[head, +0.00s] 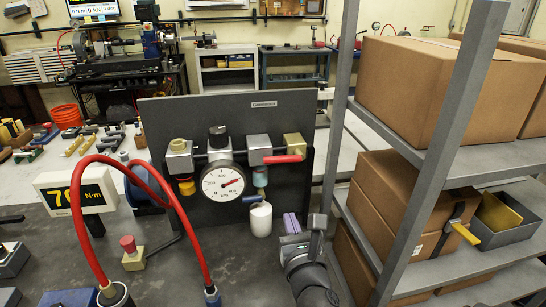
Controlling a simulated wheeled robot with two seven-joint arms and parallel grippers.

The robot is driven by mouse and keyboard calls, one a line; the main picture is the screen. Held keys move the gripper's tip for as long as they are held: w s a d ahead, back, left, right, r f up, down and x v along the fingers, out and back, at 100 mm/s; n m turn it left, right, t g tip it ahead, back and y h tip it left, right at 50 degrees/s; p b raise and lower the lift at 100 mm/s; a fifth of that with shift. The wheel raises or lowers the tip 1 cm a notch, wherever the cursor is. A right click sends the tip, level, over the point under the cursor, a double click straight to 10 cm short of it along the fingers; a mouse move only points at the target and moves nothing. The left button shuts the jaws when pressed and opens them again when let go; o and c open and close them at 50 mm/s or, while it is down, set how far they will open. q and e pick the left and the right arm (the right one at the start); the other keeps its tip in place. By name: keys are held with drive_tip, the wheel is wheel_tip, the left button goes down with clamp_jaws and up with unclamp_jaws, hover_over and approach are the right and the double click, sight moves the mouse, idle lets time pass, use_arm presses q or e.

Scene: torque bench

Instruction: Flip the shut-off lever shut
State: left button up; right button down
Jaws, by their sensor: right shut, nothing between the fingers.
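The shut-off lever (284,159) is a red handle on the right part of the dark upright panel (281,102). It lies roughly level, pointing left from below a brass-coloured valve body (295,144), along the pipe line. My left gripper is out of view.
A grey shelf rack (425,165) with cardboard boxes (433,85) stands close on the right; its post is near my right arm. A red hose (163,184) arches at left.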

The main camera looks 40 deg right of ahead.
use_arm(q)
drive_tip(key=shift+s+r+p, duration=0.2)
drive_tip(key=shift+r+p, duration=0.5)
use_arm(e)
drive_tip(key=w+d+r, duration=0.4)
drive_tip(key=w+d, duration=0.1)
drive_tip(key=w, duration=0.4)
drive_tip(key=shift+w+r, duration=0.15)
drive_tip(key=shift+r, duration=0.05)
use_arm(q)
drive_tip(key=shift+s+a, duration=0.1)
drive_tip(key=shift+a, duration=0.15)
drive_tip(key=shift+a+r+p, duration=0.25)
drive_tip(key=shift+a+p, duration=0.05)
use_arm(e)
drive_tip(key=shift+a+r+m, duration=0.1)
drive_tip(key=shift+r+m, duration=0.1)
drive_tip(key=shift+m, duration=0.4)
